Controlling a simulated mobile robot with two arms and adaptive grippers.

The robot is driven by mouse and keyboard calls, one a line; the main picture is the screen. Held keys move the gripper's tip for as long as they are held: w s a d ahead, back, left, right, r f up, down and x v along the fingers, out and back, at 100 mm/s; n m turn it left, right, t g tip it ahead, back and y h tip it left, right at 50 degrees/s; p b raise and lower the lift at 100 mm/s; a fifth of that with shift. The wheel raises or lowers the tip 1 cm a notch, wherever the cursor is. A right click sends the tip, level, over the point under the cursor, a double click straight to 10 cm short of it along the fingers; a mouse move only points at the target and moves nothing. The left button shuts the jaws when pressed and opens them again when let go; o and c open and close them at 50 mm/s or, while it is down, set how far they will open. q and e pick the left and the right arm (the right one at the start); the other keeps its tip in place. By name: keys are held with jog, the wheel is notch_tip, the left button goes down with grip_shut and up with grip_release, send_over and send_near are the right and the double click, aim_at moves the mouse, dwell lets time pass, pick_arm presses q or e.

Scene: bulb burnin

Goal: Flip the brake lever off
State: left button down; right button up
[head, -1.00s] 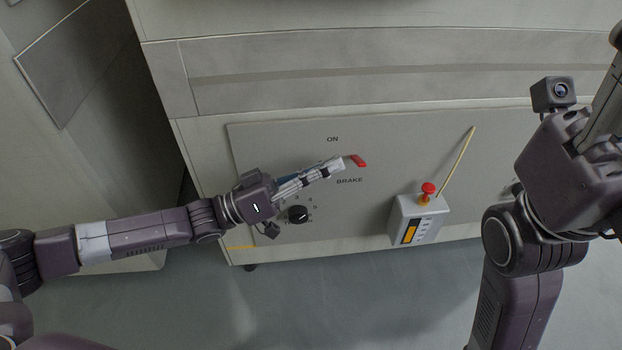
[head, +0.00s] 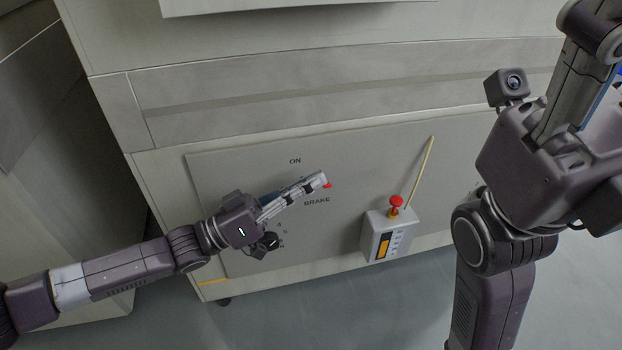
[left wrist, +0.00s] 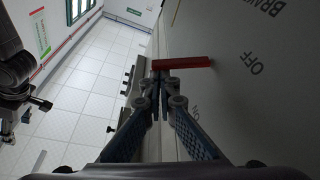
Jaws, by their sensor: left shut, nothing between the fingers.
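The brake lever is a red bar (left wrist: 182,62) that sticks out from the grey panel in the left wrist view. In the head view only a small red bit of the lever (head: 328,185) shows past my left fingertips. My left gripper (head: 322,180) is shut and empty. Its closed tips (left wrist: 160,75) are right at the lever's outer end; I cannot tell whether they touch. The OFF lettering (left wrist: 256,63) is on the panel beyond the lever. The ON lettering (head: 295,160) shows above my left gripper. My right gripper (head: 580,95) is partly in view at the right, its fingertips unclear.
A grey box with a red button (head: 396,202) sticks out from the panel (head: 350,150) right of the lever. A thin yellow rod (head: 420,172) rises beside it. Open floor (head: 390,300) lies in front.

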pick_arm(q)
jog(key=f+m+g, duration=0.1)
jog(key=m, duration=0.2)
jog(key=f+m+g+h, duration=0.1)
jog(key=m, duration=0.2)
jog(key=s+f+m+g+h, duration=0.1)
jog(key=f+m+g, duration=0.1)
jog(key=m, duration=0.1)
jog(key=shift+s+d+m, duration=0.1)
jog(key=shift+d+m, duration=0.1)
jog(key=shift+m, duration=0.2)
jog(key=v, duration=1.2)
